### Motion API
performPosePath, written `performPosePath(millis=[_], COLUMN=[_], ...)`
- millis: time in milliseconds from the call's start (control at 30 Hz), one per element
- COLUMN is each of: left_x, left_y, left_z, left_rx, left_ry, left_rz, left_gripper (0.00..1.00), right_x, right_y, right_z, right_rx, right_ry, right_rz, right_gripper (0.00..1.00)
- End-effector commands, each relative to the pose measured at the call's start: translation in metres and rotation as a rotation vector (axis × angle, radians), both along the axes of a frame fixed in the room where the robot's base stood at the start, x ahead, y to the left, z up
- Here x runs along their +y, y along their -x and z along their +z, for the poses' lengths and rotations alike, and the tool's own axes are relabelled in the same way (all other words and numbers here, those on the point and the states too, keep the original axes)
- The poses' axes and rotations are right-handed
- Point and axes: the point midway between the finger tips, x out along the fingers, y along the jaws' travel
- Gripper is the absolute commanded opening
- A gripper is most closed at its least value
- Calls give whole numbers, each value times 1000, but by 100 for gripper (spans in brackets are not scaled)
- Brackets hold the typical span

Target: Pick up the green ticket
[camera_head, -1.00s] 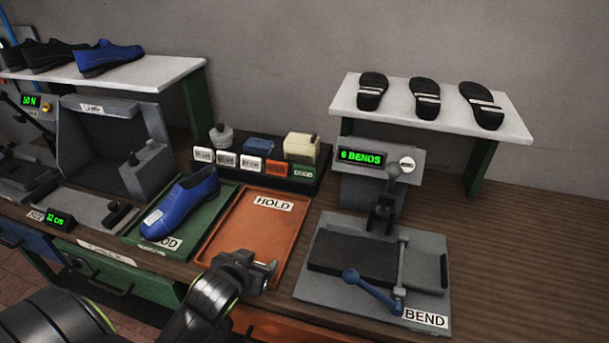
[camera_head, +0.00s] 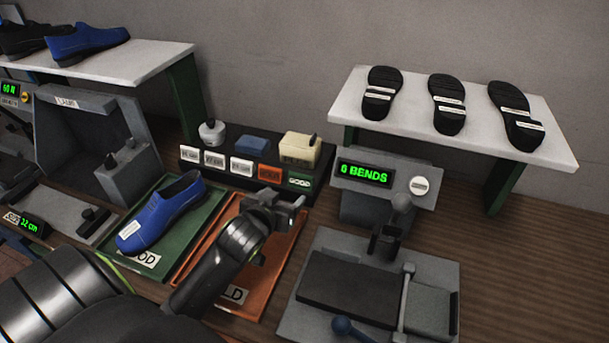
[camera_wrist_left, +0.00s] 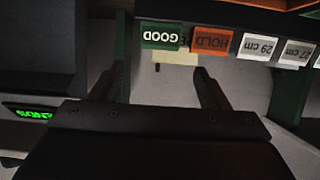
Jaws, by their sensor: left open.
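The green ticket (camera_head: 299,181), marked GOOD, stands at the right end of a row of tickets on the black rack's front. In the left wrist view the green ticket (camera_wrist_left: 160,37) shows upside down, ahead of the fingers and roughly centred between them. My left gripper (camera_head: 275,207) is open and empty over the orange tray, just in front of the rack and apart from the ticket. Its two fingers (camera_wrist_left: 162,84) show spread in the wrist view. My right gripper is not in view.
An orange HOLD ticket (camera_head: 269,173) stands directly left of the green one, with white size tickets beyond. A blue shoe (camera_head: 162,212) lies on the green tray (camera_head: 209,208). The orange tray (camera_head: 278,250) is under my arm. The bending press (camera_head: 362,277) stands right.

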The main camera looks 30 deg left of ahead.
Motion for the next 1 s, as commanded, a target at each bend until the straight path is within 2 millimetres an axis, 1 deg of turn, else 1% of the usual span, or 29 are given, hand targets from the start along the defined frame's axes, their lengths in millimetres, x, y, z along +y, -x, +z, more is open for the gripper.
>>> performPosePath(millis=[33,300,433,600,733,933,1000], left_x=[2,11,15,20,22,24,25], left_y=[-8,-46,-63,-84,-93,-100,-105], left_z=[-2,-18,-26,-34,-39,-41,-41], left_rx=[1,1,1,0,0,1,1], left_ry=[0,0,0,0,0,0,0], left_rz=[0,0,0,0,0,0,0], left_gripper=[69,69,69,69,69,69,69], right_x=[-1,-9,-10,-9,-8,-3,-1], right_y=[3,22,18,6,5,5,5], right_z=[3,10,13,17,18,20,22], right_rx=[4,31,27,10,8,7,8], right_ry=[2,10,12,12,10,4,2], right_rz=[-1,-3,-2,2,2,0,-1], right_gripper=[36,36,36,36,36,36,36])
